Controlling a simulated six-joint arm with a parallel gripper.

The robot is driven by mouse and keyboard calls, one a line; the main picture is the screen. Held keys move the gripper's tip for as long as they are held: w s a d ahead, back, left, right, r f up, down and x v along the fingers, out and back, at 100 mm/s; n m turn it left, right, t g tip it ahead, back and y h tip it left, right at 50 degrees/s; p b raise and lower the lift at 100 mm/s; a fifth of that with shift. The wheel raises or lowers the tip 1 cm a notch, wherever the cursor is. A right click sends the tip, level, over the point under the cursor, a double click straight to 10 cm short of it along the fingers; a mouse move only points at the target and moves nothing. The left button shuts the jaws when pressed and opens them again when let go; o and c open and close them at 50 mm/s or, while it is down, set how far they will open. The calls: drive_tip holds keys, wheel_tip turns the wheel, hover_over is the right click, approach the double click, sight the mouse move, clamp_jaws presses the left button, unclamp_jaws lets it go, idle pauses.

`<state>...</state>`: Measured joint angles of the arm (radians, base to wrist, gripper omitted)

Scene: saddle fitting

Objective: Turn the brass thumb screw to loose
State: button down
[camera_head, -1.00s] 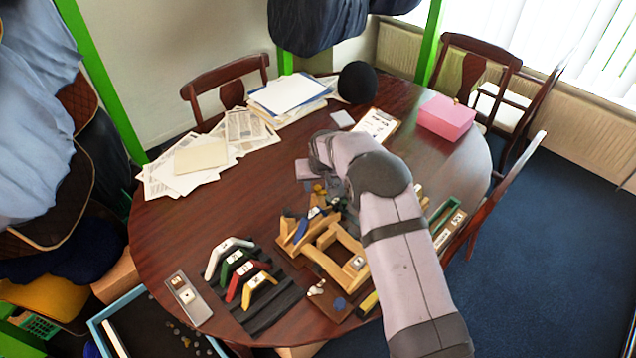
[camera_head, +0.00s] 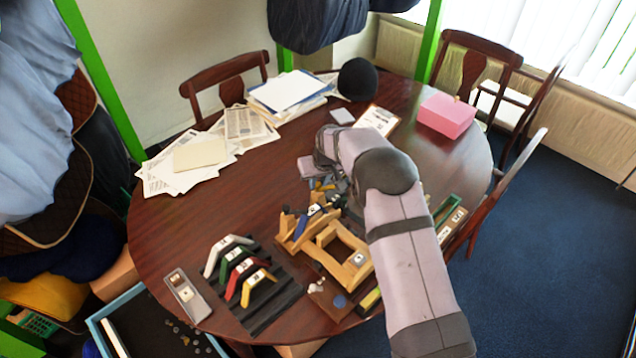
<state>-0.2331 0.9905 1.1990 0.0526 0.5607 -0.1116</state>
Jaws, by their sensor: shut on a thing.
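My gripper (camera_head: 330,186) points down at the back of the wooden fixture (camera_head: 342,244), partly hidden by my own wrist. It is shut at a small brass-coloured part, the brass thumb screw (camera_head: 318,185). The screw is very small here and partly covered, so its turn angle cannot be read. The fixture has a light wooden frame and an upright wedge with a blue part on it, standing on a brown board.
White, green, red and yellow angled pieces (camera_head: 240,268) stand on a black ribbed mat at the front left. A grey tray (camera_head: 188,296) lies left of them. A green-edged holder (camera_head: 447,222) is right of my arm. The table's left middle is clear.

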drive_tip(key=shift+w+d+f+n+y+b, duration=0.15)
drive_tip(key=shift+n+y+b, duration=0.25)
drive_tip(key=shift+n+b, duration=0.65)
drive_tip(key=shift+n+g+y+b, duration=0.3)
drive_tip(key=shift+n+g+b, duration=0.1)
drive_tip(key=shift+n+b, duration=0.75)
drive_tip(key=c, duration=1.6)
unclamp_jaws()
drive_tip(key=shift+r, duration=0.2)
drive_tip(key=shift+b+v, duration=1.3)
drive_tip(key=shift+v, duration=2.35)
drive_tip(key=shift+d, duration=0.15)
